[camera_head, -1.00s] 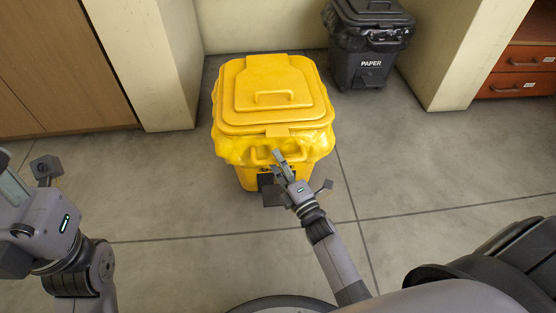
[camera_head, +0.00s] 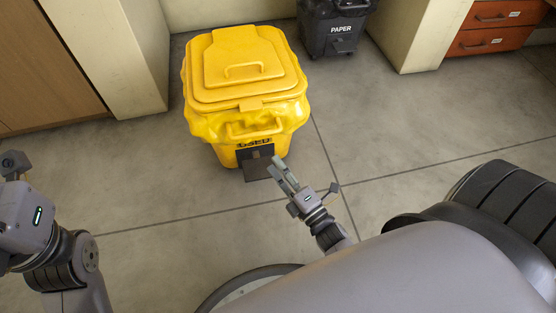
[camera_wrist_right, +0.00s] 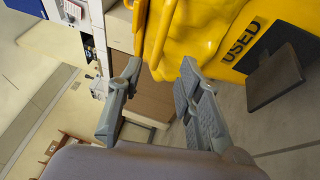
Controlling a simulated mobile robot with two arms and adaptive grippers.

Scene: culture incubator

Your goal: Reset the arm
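My right gripper (camera_head: 282,172) is in front of the yellow bin, to the lower right of its dark pedal plate in the head view. In the right wrist view its two grey fingers (camera_wrist_right: 158,75) are spread apart with nothing between them. My left gripper (camera_head: 18,178) is at the left edge of the head view, partly cut off. Its fingers do not show well enough to tell their state. The yellow bin (camera_head: 245,55) stands upright with its lid closed, and its side (camera_wrist_right: 195,30) shows close beyond the right fingers in the wrist view.
A cabinet with orange drawers (camera_head: 495,40) is at the upper right, and a wooden cabinet (camera_head: 45,60) is at the upper left. The grey floor (camera_head: 420,130) right of the yellow bin is clear.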

